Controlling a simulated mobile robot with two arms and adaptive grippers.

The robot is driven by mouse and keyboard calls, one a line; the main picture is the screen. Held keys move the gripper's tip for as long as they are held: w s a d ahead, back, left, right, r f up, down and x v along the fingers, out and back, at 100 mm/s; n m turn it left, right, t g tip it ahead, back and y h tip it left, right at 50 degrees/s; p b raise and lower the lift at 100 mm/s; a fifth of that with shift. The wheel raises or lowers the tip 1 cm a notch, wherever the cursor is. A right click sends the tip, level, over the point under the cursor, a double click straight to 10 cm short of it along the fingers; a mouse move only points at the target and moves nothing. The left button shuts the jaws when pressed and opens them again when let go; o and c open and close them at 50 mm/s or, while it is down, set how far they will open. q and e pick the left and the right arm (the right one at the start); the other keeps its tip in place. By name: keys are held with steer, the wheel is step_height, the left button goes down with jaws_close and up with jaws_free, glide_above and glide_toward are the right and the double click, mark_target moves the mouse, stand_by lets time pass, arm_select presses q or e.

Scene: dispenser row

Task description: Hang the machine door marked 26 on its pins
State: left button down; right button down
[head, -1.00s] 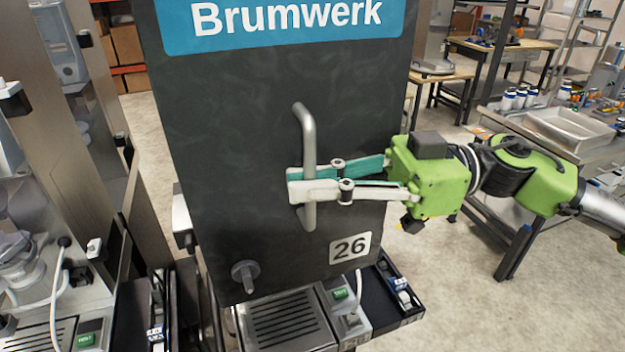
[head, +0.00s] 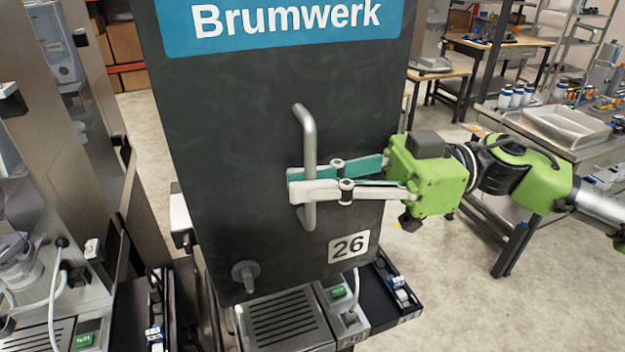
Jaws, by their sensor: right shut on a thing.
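The dark machine door (head: 240,150) carries a blue Brumwerk sign at its top and the number plate 26 (head: 348,246) at its lower right. A grey vertical bar handle (head: 308,135) stands on its front, and a round knob (head: 245,274) sits at its lower left. My right gripper (head: 300,187) is shut on the handle, its arm coming in from the right. The door hangs upright, slightly tilted in the picture, in front of a machine whose drip grille (head: 282,318) shows below it. The pins are hidden. My left gripper is not in view.
Another machine (head: 40,270) stands close on the left. A dark side tray (head: 395,285) juts out at the lower right of the door. A bench with a metal tray (head: 565,125) and several bottles stands at the right. Open floor lies between.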

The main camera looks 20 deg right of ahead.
steer(key=shift+f+b, duration=0.75)
steer(key=shift+f, duration=0.25)
steer(key=shift+w+p, duration=0.25)
steer(key=shift+p, duration=0.45)
stand_by(0.5)
steer(key=c, duration=2.1)
jaws_free()
steer(key=shift+f, duration=0.3)
steer(key=d, duration=0.4)
steer(key=s+d, duration=0.1)
steer(key=d, duration=0.7)
steer(key=shift+s+r, duration=0.15)
steer(key=shift+s, duration=0.25)
